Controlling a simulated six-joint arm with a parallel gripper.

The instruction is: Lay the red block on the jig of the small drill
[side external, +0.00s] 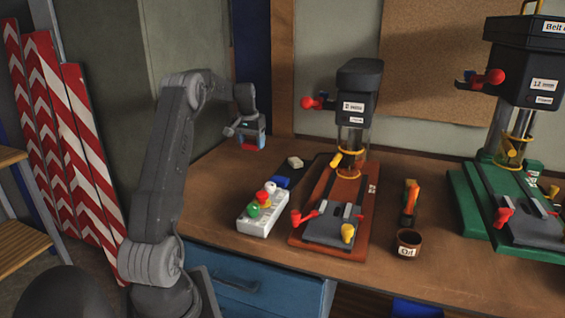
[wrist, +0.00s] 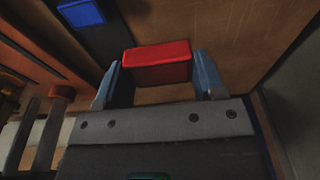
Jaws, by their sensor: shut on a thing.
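My gripper (side external: 248,141) is shut on the red block (wrist: 157,62). In the wrist view the block sits between the two blue-grey fingers (wrist: 157,80). In the side view the red block (side external: 250,147) shows small and low between the fingers, held above the back left of the bench. The small drill (side external: 358,88) stands to the right of my gripper, on a red-brown base (side external: 309,212). Its jig (side external: 333,224), a dark grey clamp with a red handle and a yellow knob, is at the front of that base, ahead of and right of the block. The jig looks empty.
A blue block (side external: 281,182) lies on the bench; it also shows in the wrist view (wrist: 82,13). A white control box (side external: 262,227) with coloured buttons stands left of the jig.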

